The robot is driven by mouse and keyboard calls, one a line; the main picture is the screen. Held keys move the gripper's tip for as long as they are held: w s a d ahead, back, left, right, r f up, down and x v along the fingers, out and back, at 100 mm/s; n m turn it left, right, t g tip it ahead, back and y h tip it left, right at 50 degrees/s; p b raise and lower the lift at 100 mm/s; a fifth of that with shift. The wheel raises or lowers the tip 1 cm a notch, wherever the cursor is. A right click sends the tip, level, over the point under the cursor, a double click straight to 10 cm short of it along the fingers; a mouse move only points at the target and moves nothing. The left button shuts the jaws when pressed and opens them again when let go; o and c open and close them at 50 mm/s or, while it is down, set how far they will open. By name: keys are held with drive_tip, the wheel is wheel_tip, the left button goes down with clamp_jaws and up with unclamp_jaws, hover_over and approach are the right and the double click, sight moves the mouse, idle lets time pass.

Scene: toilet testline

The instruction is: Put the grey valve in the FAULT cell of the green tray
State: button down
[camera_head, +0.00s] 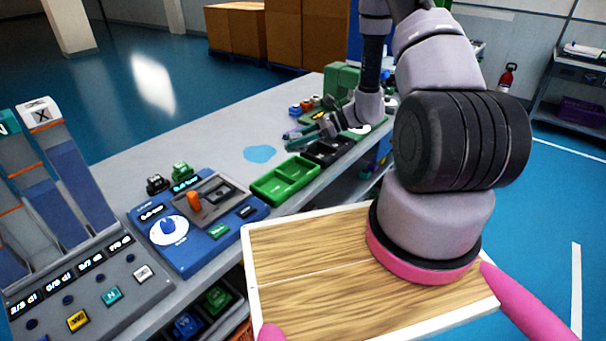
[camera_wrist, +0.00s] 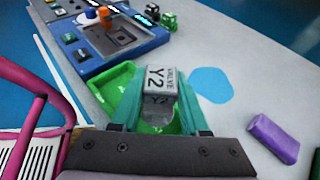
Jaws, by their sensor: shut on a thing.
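The grey valve (camera_wrist: 160,80), marked "VALVE Y2", is between the teal fingers of my gripper (camera_wrist: 160,104) in the wrist view. My gripper is shut on it. Behind and below the valve in that view lies the green tray (camera_wrist: 104,92), partly hidden by the valve and fingers. In the head view the green tray (camera_head: 285,181) lies on the grey bench, with its cells showing no valve that I can make out. My gripper (camera_head: 302,135) is beyond the tray there, to its upper right. I cannot make out the valve in the head view. No FAULT label is readable.
A blue panel (camera_head: 195,235) with an orange knob stands left of the tray. A black tray (camera_head: 328,152) lies right of it. A flat blue patch (camera_head: 260,153) marks the bench behind. A purple block (camera_wrist: 272,138) lies to the right in the wrist view.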

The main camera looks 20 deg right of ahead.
sight(297, 174)
wheel_tip(297, 174, down, 9)
idle(0.4)
drive_tip(key=shift+f, duration=0.15)
drive_tip(key=c, duration=0.7)
unclamp_jaws()
